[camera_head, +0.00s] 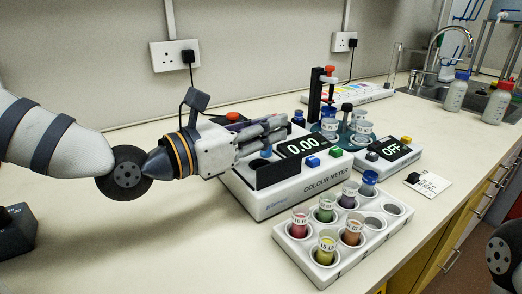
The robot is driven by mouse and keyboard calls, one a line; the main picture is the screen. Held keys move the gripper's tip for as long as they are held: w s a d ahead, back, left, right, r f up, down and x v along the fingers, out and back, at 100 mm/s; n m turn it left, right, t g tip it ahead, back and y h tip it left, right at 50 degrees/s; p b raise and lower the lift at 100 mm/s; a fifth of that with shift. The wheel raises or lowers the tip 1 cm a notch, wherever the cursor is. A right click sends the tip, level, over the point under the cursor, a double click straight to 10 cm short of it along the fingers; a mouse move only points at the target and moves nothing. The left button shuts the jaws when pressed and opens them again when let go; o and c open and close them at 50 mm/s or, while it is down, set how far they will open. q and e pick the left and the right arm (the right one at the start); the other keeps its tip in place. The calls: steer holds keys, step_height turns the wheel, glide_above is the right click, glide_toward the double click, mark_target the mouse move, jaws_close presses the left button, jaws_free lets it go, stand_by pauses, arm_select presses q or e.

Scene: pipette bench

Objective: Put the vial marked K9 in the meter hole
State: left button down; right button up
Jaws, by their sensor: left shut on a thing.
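My left gripper (276,132) is over the white colour meter (300,195), at its back left, behind the dark raised flap. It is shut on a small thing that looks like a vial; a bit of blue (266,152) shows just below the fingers. The fingers and flap hide most of it, so I cannot read its mark or tell whether it is in the meter hole. The meter's display (302,145) reads 0.00.
A white rack (345,255) in front holds several coloured vials, with labels too small to read, and has empty holes at right. A box reading OFF (388,152), a stand with a red knob (329,70) and more vials are behind.

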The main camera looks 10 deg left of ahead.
mark_target(260, 151)
arm_select(q)
steer(key=shift+w+a+f, duration=0.35)
steer(key=shift+a+f, duration=0.1)
steer(key=shift+f, duration=0.15)
steer(key=f, duration=0.4)
steer(key=shift+w+a+b, duration=0.15)
steer(key=shift+a+b, duration=0.05)
steer(key=shift+b, duration=0.2)
steer(key=shift+r, duration=0.2)
steer(key=shift+f, duration=0.4)
steer(key=c, duration=1.5)
jaws_free()
steer(key=shift+r, duration=0.1)
steer(key=shift+o, duration=0.2)
steer(key=shift+r, duration=0.15)
steer(key=p+v, duration=0.1)
steer(key=v, duration=0.4)
steer(key=p+v, duration=0.1)
steer(key=v, duration=0.1)
steer(key=shift+s+a+r+p, duration=0.2)
steer(key=shift+r+p, duration=0.1)
steer(key=shift+r, duration=0.1)
steer(key=shift+f, duration=0.25)
arm_select(e)
steer(key=shift+w+r+t, duration=0.4)
steer(key=shift+w+r, duration=0.65)
